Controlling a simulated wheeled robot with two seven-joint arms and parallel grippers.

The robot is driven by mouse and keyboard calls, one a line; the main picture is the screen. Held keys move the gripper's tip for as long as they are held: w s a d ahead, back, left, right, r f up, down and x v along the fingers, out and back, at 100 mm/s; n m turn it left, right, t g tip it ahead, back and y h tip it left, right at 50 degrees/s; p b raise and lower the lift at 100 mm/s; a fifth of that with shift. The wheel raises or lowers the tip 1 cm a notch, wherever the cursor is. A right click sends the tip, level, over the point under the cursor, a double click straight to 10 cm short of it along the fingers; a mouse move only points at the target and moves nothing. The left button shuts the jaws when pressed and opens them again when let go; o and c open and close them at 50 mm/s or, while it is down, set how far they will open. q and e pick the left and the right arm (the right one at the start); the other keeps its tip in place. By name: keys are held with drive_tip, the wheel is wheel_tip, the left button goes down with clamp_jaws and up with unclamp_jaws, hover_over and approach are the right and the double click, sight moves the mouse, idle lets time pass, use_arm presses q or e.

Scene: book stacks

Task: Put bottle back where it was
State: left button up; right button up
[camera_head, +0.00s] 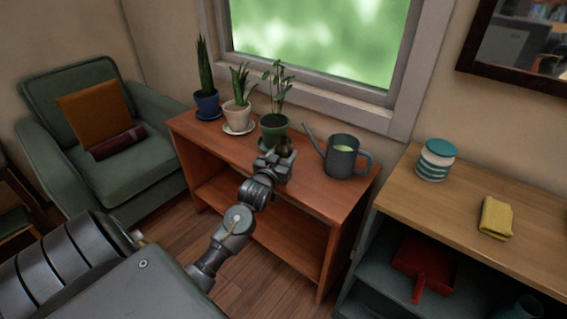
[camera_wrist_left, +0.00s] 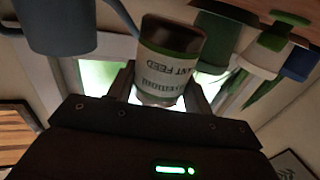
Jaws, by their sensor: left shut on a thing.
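My left gripper (camera_head: 274,163) is shut on a small dark brown bottle (camera_head: 287,147) over the wooden plant shelf (camera_head: 307,187). In the left wrist view, which is upside down, the bottle (camera_wrist_left: 172,62) sits between the two fingers, and its pale label reads "PLANT FEED". In the head view the gripper hides most of the bottle. The bottle is between the green pot (camera_head: 272,130) and the grey watering can (camera_head: 341,158). I cannot tell whether its base touches the shelf top. My right gripper is not in view.
A white pot (camera_head: 237,117) and a blue pot (camera_head: 207,103) with plants stand farther left on the shelf. At the right, a second cabinet holds a striped jar (camera_head: 435,160) and a yellow cloth (camera_head: 496,217). A green armchair (camera_head: 133,170) stands at the left.

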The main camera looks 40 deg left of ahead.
use_arm(q)
wheel_tip(320, 180, down, 3)
drive_tip(key=shift+r, duration=0.2)
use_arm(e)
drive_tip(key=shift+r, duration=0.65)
use_arm(q)
drive_tip(key=shift+f, duration=0.1)
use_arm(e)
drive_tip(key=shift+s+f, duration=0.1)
use_arm(q)
drive_tip(key=shift+f, duration=0.1)
drive_tip(key=o, duration=1.2)
drive_tip(key=shift+c, duration=0.2)
